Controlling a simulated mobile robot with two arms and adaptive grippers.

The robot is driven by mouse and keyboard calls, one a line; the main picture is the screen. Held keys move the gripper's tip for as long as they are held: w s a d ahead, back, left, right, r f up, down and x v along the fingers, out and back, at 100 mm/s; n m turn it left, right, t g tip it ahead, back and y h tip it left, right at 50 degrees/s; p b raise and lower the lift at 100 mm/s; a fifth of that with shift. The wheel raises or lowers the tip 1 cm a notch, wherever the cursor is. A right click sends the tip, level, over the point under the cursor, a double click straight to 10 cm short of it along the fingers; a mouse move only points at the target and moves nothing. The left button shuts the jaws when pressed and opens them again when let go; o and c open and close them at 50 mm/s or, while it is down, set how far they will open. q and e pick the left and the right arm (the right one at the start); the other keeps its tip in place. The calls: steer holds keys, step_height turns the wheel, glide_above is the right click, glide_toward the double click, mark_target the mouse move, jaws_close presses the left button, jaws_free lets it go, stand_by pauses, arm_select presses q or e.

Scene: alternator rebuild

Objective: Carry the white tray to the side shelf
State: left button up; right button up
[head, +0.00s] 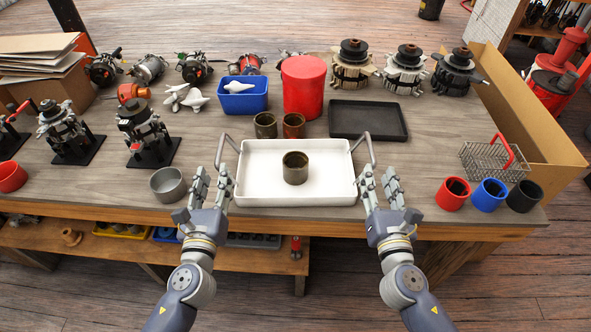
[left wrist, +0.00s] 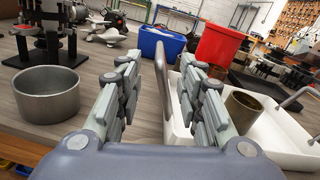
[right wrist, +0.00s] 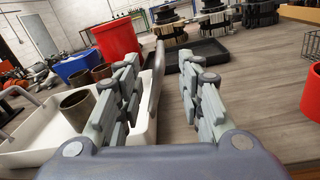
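The white tray (head: 262,190) lies flat on the workbench near its front edge. A brownish metal cup (head: 295,168) stands upright inside it. A grey bar handle rises at each end of the tray. My left gripper (head: 211,188) is open at the tray's left end, and the left handle (left wrist: 162,75) shows between and beyond its fingers. My right gripper (head: 380,187) is open at the right end, and the right handle (right wrist: 156,85) shows between its fingers, closer to the left finger. I cannot tell which thing is the side shelf.
Two more metal cups (head: 265,125) stand just behind the tray. A black tray (head: 368,133) lies behind right. A grey bowl (head: 167,185) is left of my left gripper. A wire basket (head: 487,162) and red, blue and black cups (head: 489,194) are at the right.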

mark_target(223, 135)
arm_select(q)
steer(key=shift+w, duration=0.1)
arm_select(e)
steer(key=shift+w, duration=0.1)
